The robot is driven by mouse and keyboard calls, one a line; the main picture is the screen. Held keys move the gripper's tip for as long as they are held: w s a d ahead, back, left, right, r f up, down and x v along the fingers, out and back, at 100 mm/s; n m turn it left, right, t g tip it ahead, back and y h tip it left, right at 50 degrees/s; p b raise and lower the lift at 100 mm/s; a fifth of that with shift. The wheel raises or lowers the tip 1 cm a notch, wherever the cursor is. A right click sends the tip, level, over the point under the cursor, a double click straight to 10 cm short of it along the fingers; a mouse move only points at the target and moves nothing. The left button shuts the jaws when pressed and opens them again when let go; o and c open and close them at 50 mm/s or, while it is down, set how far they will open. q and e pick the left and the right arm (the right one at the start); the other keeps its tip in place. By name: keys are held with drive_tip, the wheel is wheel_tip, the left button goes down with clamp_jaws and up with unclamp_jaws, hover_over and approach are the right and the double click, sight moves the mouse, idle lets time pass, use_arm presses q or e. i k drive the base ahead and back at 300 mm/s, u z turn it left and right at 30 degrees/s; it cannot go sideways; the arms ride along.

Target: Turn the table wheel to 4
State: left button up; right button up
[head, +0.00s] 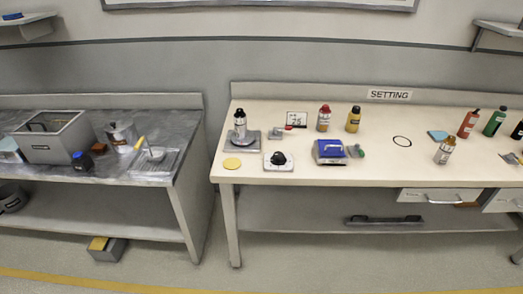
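On the cream table (390,172) at the right, a black round knob (278,158) sits on a pale square plate (288,167) near the front edge, left of the middle. It looks like the table wheel, but its numbers and pointer are too small to read. A small white card (297,119) behind it appears to read 25. A sign reading SETTING (390,95) is on the table's back panel. Neither of my grippers is in view.
A blue-topped device (329,150) stands right of the knob, and a yellow disc (232,163) lies left. A grey-topped bench (150,183) stands at the left, with floor between.

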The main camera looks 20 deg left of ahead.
sight(278, 159)
drive_tip(key=u, duration=0.2)
drive_tip(key=i, duration=1)
drive_tip(key=z, duration=0.2)
